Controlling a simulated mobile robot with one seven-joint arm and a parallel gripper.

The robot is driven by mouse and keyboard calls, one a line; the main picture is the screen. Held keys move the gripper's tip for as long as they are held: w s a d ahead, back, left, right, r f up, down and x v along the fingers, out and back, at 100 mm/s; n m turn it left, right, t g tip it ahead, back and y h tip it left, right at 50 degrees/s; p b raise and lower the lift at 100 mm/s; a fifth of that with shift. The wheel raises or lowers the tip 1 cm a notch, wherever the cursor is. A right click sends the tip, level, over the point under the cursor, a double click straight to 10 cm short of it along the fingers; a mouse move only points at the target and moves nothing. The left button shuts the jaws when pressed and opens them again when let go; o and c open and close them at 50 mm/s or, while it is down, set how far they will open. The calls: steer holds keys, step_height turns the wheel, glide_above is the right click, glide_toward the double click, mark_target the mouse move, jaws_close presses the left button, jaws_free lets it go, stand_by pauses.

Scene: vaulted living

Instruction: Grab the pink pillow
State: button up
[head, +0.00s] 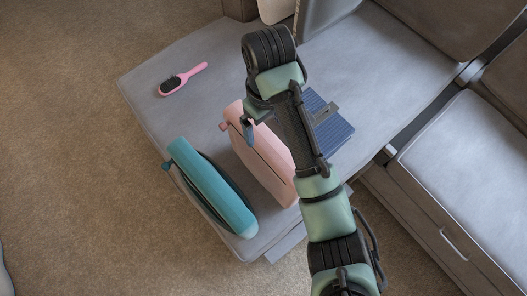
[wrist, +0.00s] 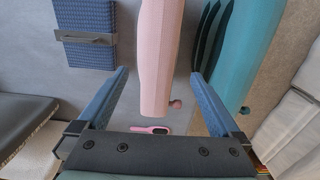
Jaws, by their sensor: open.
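The pink pillow (head: 262,158) stands on the grey sofa seat, between a teal pillow-like object and a blue textured item. It is long and rounded, and my arm covers part of its right side in the head view. In the wrist view the pink pillow (wrist: 160,55) lies between the lines of my two fingers, with its near end reaching toward the palm. My gripper (head: 287,123) is open above it; in the wrist view the fingers of my gripper (wrist: 160,75) are spread on either side of the pillow, with gaps visible at both sides. I see no grip on it.
The teal object (head: 212,186) stands close on the left. The blue item (head: 331,128) lies close on the right, partly behind my arm. A pink hairbrush (head: 183,78) lies on the sofa seat (head: 180,58). Carpet (head: 75,150) is clear on the left.

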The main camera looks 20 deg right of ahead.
mark_target(266, 140)
step_height(266, 140, down, 5)
steer(key=b, duration=0.3)
steer(key=shift+w+r, duration=0.1)
steer(key=shift+r, duration=0.05)
step_height(266, 140, down, 5)
steer(key=shift+w+f+b, duration=0.1)
steer(key=shift+w+b, duration=0.05)
steer(key=shift+b, duration=0.3)
jaws_close()
